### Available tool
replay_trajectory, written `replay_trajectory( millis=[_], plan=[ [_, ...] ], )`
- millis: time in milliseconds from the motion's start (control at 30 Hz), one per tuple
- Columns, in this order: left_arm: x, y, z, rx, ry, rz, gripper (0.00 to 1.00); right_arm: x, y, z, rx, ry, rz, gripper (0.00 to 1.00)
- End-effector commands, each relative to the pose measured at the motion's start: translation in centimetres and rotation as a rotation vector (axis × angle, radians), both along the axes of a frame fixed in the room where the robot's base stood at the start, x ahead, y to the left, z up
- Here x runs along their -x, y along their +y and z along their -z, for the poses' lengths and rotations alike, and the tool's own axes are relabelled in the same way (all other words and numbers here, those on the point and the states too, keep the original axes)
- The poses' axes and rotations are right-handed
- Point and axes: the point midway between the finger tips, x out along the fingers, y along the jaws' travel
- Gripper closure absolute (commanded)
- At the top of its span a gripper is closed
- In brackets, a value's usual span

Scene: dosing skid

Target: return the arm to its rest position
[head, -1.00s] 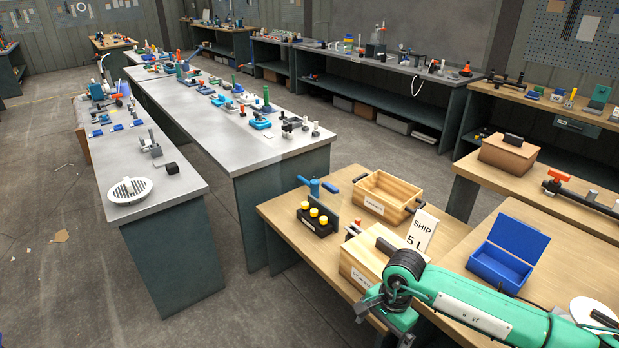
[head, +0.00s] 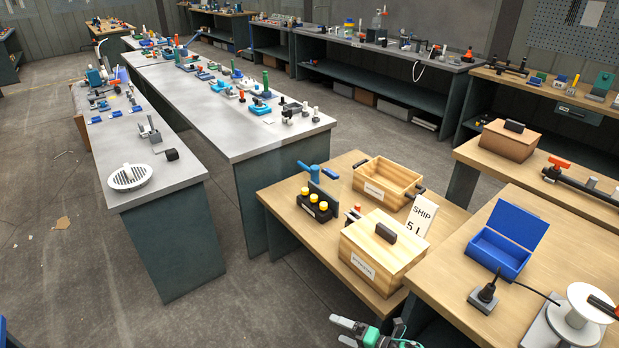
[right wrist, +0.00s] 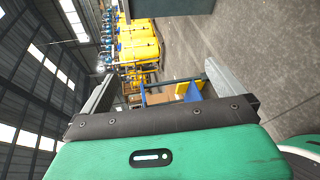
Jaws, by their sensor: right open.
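My right gripper (head: 340,331) shows at the bottom edge of the head view, low in front of the wooden tables. Its jaws are apart with nothing between them. In the right wrist view its two grey fingers (right wrist: 160,72) stand wide apart, with only distant floor and equipment beyond. Most of my right arm is out of the head view. My left gripper is not in view.
Close by is a wooden table with a lidded wooden box (head: 381,247), an open wooden crate (head: 384,187) and a black holder with yellow-capped items (head: 318,208). A blue open box (head: 500,250) and a white spool (head: 582,305) stand at right. Floor at left is mostly clear.

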Motion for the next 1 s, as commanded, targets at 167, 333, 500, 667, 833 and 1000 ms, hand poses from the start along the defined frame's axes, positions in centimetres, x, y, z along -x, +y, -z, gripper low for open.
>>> replay_trajectory(
  millis=[167, 333, 500, 667, 833, 1000],
  plan=[
    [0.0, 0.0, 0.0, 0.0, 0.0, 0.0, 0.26, 4.7, -6.6, 11.7, -0.198, 0.468, 0.507, 0.0],
    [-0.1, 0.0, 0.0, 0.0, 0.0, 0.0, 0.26, 12.6, -11.5, 20.8, -0.321, 0.809, 0.895, 0.0],
    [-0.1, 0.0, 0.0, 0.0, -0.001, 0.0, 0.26, 23.1, -14.8, 27.9, -0.409, 1.097, 1.248, 0.0],
    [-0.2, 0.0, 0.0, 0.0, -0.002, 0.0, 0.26, 34.1, -16.4, 32.5, -0.466, 1.33, 1.561, 0.0],
    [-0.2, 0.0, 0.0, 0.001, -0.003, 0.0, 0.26, 43.7, -16.8, 34.7, -0.498, 1.501, 1.818, 0.0],
    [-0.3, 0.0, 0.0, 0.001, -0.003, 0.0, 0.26, 48.3, -16.6, 35.4, -0.511, 1.578, 1.945, 0.0]
  ],
)
